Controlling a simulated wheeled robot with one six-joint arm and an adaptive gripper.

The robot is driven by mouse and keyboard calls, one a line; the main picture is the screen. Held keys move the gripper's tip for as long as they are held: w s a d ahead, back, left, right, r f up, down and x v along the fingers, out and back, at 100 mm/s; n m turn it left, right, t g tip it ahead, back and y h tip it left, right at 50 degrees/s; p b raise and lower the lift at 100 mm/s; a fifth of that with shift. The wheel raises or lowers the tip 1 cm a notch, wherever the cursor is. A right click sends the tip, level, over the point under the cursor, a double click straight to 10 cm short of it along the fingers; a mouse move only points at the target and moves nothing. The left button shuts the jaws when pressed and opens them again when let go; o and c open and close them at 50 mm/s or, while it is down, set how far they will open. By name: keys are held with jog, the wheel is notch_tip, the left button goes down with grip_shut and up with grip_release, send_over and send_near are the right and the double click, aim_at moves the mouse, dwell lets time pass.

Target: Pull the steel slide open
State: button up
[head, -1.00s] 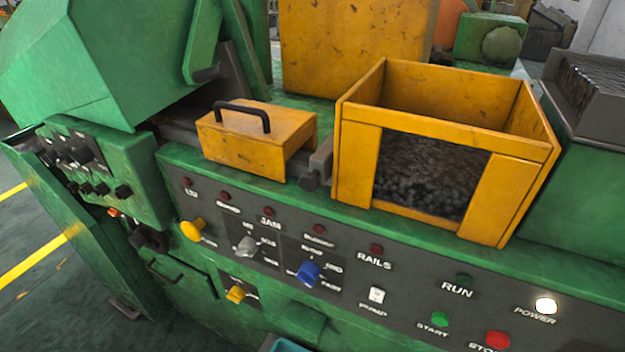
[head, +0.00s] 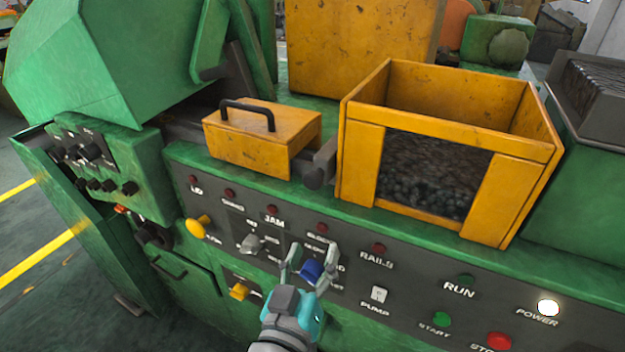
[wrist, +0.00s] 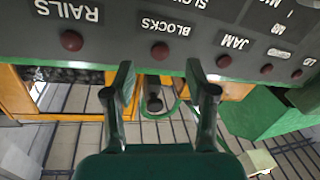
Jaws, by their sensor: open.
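The steel slide (head: 325,158) is a grey bar between the yellow cover and the yellow bin, with a dark round knob (head: 313,179) at its front end. My gripper (head: 312,258) is in front of the control panel, below the knob and apart from it, over the blue selector knob in the head view. In the wrist view my gripper (wrist: 159,82) is open and empty, and the slide's knob (wrist: 153,102) shows in the gap between the fingers, farther off. The panel lettering appears upside down there.
The yellow cover (head: 262,152) with a black handle stands left of the slide. The yellow bin (head: 360,160) with dark small parts stands right. The panel (head: 410,285) carries a blue selector (head: 311,272), a yellow knob (head: 199,228) and several lamps and buttons.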

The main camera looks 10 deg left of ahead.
aim_at(311, 182)
jog(key=s+a+r+m+g+h, duration=0.1)
jog(key=s+a+r+m+h, duration=0.15)
jog(key=r, duration=0.35)
jog(key=s+a+r+m+h, duration=0.1)
jog(key=a+r+m, duration=0.15)
jog(key=r, duration=0.25)
jog(key=x, duration=1.1)
jog(key=shift+s+d, duration=0.15)
jog(key=shift+d, duration=0.1)
grip_shut()
